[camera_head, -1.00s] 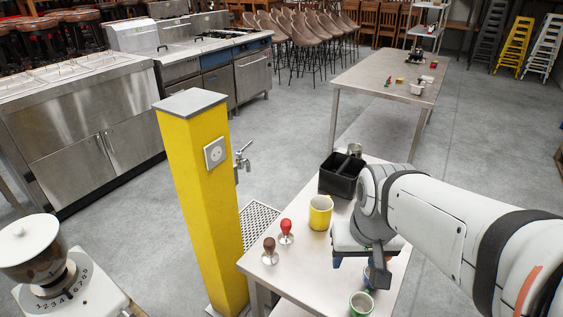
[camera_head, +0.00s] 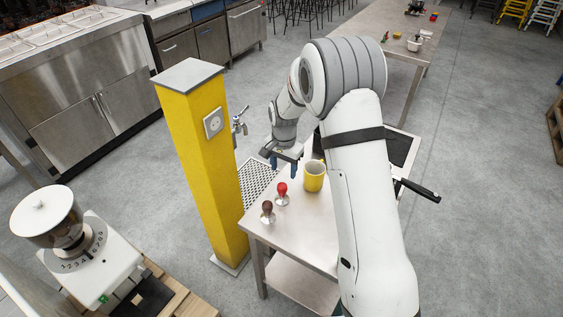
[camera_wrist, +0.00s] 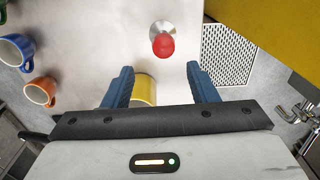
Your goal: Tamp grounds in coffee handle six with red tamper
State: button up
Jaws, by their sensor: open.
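The red tamper (camera_head: 282,192) stands upright on the metal table, red knob up. In the wrist view the red tamper (camera_wrist: 163,45) is just beyond my fingertips, roughly centred between them. My gripper (camera_head: 284,166) is open and empty above the table's left edge, near the tamper and apart from it. Its two blue fingers (camera_wrist: 160,70) are spread wide in the wrist view. A black handle (camera_head: 418,190) juts out past the table's right side. Its other end is hidden behind my arm, and I cannot read any number or see grounds.
A brown tamper (camera_head: 267,210) stands beside the red one. Blue (camera_wrist: 14,50) and orange (camera_wrist: 40,92) mugs show in the wrist view. The yellow pillar (camera_head: 202,170) with a tap stands close left. A grinder (camera_head: 46,215) is far left.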

aim_at(282, 184)
jog(key=shift+w+a+f, duration=0.25)
jog(key=shift+f, duration=0.25)
jog(key=shift+f+b, duration=3.1)
jog(key=shift+f, duration=1.85)
jog(key=c, duration=1.1)
jog(key=shift+r+p, duration=1.4)
jog(key=shift+r, duration=1.65)
